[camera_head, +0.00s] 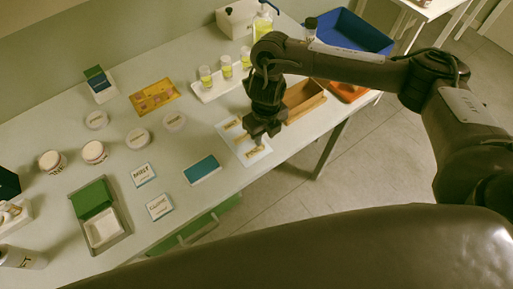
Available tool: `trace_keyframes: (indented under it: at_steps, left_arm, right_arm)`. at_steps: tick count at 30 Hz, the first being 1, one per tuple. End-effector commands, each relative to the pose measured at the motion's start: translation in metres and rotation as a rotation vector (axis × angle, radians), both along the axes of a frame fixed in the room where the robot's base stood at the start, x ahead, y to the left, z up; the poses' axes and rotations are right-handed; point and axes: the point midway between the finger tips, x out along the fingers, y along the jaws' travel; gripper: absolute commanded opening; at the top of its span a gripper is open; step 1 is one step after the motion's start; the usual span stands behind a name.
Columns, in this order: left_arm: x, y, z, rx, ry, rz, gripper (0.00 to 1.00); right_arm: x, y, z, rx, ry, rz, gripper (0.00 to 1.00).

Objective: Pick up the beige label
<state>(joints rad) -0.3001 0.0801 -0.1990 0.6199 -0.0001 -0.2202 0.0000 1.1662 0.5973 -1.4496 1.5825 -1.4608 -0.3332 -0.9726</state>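A white sheet (258,157) lies near the front edge of the table, with small beige labels on it. One beige label (232,125) shows on its upper left part, and others lie lower on the sheet. My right gripper (263,131) points down over the sheet's right side and hides part of it. Its two fingertips look apart, with nothing visible between them. I cannot tell whether they touch the sheet. My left gripper is not in view.
A wooden box (304,99) stands right of the gripper, and a white rack (208,95) with yellow-filled vials behind it. A blue-topped block (201,169) and white cards (143,174) lie left. A blue tray (357,33) is at the back right.

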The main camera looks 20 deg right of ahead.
Motion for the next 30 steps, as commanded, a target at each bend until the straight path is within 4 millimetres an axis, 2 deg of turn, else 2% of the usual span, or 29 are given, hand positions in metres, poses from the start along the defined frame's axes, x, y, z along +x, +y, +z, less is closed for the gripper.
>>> trace_keyframes:
  at_steps: [1, 6, 17, 24, 30]
  left_arm:
    - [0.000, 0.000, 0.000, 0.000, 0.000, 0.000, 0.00]
    - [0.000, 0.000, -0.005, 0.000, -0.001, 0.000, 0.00]
    - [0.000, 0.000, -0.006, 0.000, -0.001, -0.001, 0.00]
    - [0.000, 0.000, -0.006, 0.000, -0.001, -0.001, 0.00]
    - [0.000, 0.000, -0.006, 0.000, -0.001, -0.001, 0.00]
  right_arm:
    - [-0.001, 0.002, -0.009, 0.001, 0.007, -0.002, 0.30]
    - [0.001, 0.003, -0.031, 0.003, 0.003, -0.001, 0.30]
    - [0.002, 0.002, -0.037, 0.002, -0.002, 0.001, 0.30]
    - [0.002, 0.002, -0.037, 0.001, -0.001, 0.000, 0.00]
    - [0.002, 0.002, -0.037, 0.002, -0.002, 0.000, 0.00]
